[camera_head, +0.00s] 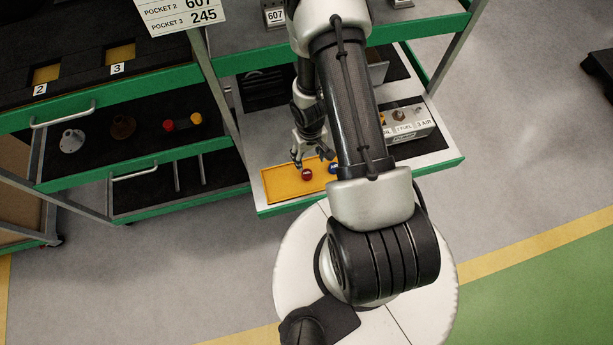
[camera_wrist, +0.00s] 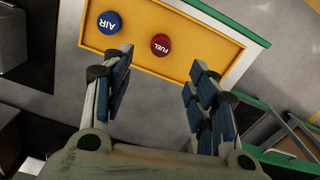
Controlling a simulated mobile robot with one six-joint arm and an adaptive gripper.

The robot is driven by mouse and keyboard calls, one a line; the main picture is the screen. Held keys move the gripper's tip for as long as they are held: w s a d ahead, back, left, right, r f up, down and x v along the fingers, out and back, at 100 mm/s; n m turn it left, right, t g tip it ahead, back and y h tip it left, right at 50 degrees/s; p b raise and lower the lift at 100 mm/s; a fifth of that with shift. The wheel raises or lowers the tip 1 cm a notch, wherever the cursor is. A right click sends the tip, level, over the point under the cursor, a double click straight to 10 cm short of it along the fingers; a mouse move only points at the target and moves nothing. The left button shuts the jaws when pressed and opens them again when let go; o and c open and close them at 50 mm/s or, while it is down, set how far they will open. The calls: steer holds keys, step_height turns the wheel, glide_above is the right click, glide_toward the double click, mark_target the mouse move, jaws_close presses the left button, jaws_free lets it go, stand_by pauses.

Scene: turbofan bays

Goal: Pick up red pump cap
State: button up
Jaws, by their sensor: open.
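The red pump cap (camera_head: 307,174) lies in a yellow tray (camera_head: 281,187) on the green-edged shelf. In the wrist view the red cap (camera_wrist: 161,44) is marked FUEL and sits beyond the fingertips, roughly between their lines. A blue cap (camera_wrist: 109,22) marked AIR lies to its left in the same tray; in the head view the blue cap (camera_head: 333,168) is partly hidden by my arm. My gripper (camera_head: 312,160) is open and empty, over the tray and close to the red cap. In the wrist view my gripper (camera_wrist: 160,70) shows its two blue-padded fingers spread apart.
A grey box (camera_head: 408,122) with labels 2 FUEL and 3 AIR stands on the shelf to the right. A cart (camera_head: 105,160) at left holds a grey flanged part (camera_head: 72,140), a brown part (camera_head: 123,127) and red and yellow pieces.

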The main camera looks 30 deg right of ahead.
steer(key=b, duration=0.7)
glide_above(307, 173)
steer(key=f, duration=0.7)
steer(key=shift+s+d+f, duration=0.15)
steer(key=shift+s+f, duration=0.15)
steer(key=shift+f, duration=0.05)
steer(key=f+b, duration=0.2)
steer(key=f, duration=0.1)
steer(key=f+b, duration=0.1)
steer(key=f, duration=0.1)
steer(key=shift+w+f+b, duration=0.1)
steer(key=shift+w+b, duration=0.2)
steer(key=shift+b, duration=0.1)
steer(key=shift+c, duration=0.4)
steer(key=c, duration=0.7)
